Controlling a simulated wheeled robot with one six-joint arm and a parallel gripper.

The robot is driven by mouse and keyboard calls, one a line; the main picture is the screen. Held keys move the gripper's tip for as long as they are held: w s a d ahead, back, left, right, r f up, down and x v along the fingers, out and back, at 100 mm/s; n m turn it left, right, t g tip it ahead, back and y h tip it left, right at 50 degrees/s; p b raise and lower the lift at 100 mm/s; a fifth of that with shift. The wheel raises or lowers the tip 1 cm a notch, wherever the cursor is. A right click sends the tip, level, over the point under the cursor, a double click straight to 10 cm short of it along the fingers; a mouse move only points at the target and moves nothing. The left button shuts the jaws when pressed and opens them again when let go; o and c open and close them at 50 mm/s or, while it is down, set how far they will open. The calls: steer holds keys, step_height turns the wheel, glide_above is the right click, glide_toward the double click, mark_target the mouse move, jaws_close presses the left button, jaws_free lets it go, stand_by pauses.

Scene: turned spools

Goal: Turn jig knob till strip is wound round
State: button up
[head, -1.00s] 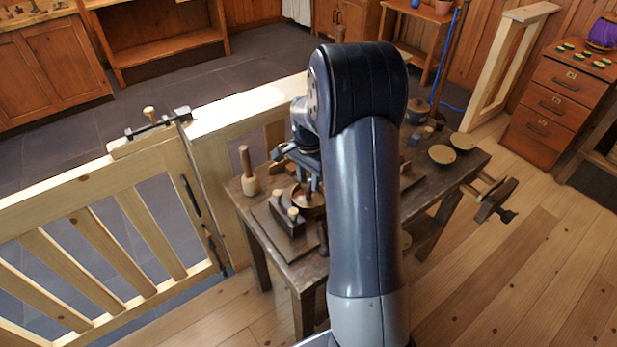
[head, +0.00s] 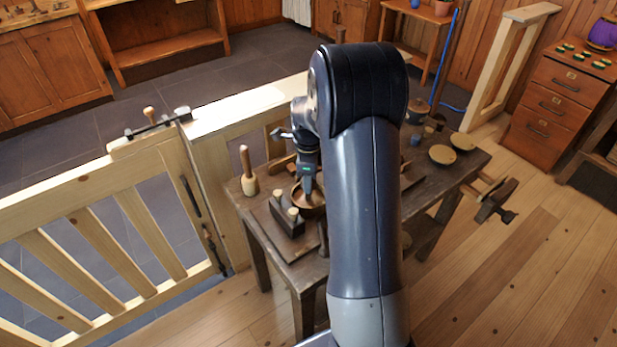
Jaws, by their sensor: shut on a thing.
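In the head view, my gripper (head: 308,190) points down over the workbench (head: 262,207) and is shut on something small. It is at a round copper-brown piece (head: 312,210), which looks like the jig with its knob. The knob and the strip are too small or too hidden by my gripper and arm to make out. My arm covers the middle of the bench.
A wooden mallet (head: 248,172) stands at the bench's left corner, and a dark hand plane (head: 287,219) lies in front of the round piece. Two brass discs (head: 442,154) lie at the right. A wooden gate (head: 105,240) borders the bench's left; open floor lies right.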

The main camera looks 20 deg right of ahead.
steer(key=m, duration=0.4)
steer(key=shift+m, duration=0.3)
steer(key=m, duration=0.4)
steer(key=shift+m, duration=0.4)
steer(key=o, duration=1)
steer(key=shift+r, duration=0.1)
step_height(320, 180, up, 11)
steer(key=shift+f, duration=0.2)
